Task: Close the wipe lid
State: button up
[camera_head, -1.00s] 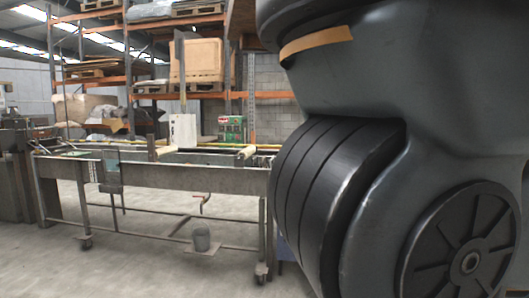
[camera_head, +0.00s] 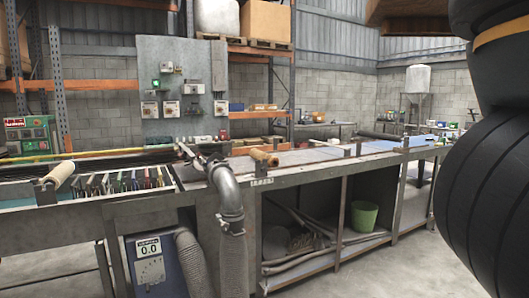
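I cannot make out a wipe container or its lid in the head view. My gripper is not in view. Only a large dark part of my own arm shows, along the right edge, and it hides what lies behind it. Some small items stand far off on a back table (camera_head: 445,126) at the right, too small to tell apart.
A long metal workbench (camera_head: 330,163) crosses the view, with a bent grey pipe (camera_head: 226,190) at its front. A green bucket (camera_head: 363,216) sits on its lower shelf. A grey panel (camera_head: 183,60) and racks stand behind. Bare concrete floor (camera_head: 385,275) shows at the lower right.

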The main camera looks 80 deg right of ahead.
aim_at(195, 164)
jog(key=i+z, duration=0.1)
jog(key=z, duration=0.3)
jog(key=i+l+z, duration=0.1)
jog(key=z, duration=0.3)
jog(key=i+z, duration=0.2)
jog(key=z, duration=0.2)
jog(key=i+j+z, duration=0.1)
jog(key=z, duration=0.35)
jog(key=i+j, duration=0.6)
jog(key=i, duration=0.15)
